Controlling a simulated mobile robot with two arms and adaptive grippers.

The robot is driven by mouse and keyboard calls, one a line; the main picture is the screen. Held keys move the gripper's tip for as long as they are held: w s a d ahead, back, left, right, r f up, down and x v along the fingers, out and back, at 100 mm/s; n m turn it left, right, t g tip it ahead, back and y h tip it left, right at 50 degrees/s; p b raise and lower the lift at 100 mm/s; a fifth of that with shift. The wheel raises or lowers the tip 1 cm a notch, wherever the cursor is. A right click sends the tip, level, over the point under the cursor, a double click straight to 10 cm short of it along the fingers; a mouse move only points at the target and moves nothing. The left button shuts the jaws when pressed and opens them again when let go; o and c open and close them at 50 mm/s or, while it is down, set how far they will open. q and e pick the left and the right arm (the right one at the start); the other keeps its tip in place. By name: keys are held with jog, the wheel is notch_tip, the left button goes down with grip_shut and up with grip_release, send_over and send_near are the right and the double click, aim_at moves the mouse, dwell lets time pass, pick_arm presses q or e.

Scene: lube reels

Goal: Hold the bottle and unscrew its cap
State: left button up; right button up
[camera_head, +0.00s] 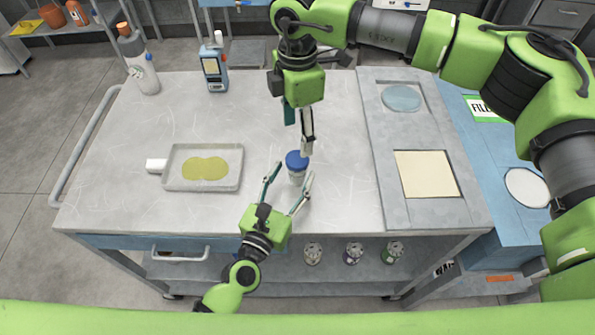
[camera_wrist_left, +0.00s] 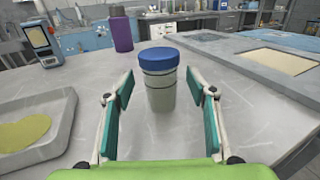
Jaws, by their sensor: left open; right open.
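The bottle (camera_head: 296,174) is a small pale jar with a blue cap (camera_head: 296,158), standing upright on the cart's grey top. In the left wrist view the bottle (camera_wrist_left: 161,92) and its blue cap (camera_wrist_left: 158,59) stand just beyond and between my open left fingers. My left gripper (camera_head: 289,188) is open, its fingers spread on either side of the bottle from the front, with no contact visible. The cap sits on the bottle.
A grey tray (camera_head: 233,184) with a yellow puddle lies to the left. A recessed grey panel (camera_head: 434,213) covers the right side. The front left tabletop is clear.

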aim_at(297, 158)
pick_arm(q)
jog(key=shift+x, duration=2.05)
jog(key=shift+c, duration=0.4)
grip_shut()
pick_arm(e)
jog(key=shift+s+a+n, duration=0.15)
jog(key=shift+a+n, duration=0.05)
jog(key=shift+n, duration=0.9)
jog(key=shift+d+f+n, duration=0.15)
jog(key=shift+n, duration=0.95)
jog(key=shift+f, duration=3.85)
jog(key=c, duration=1.2)
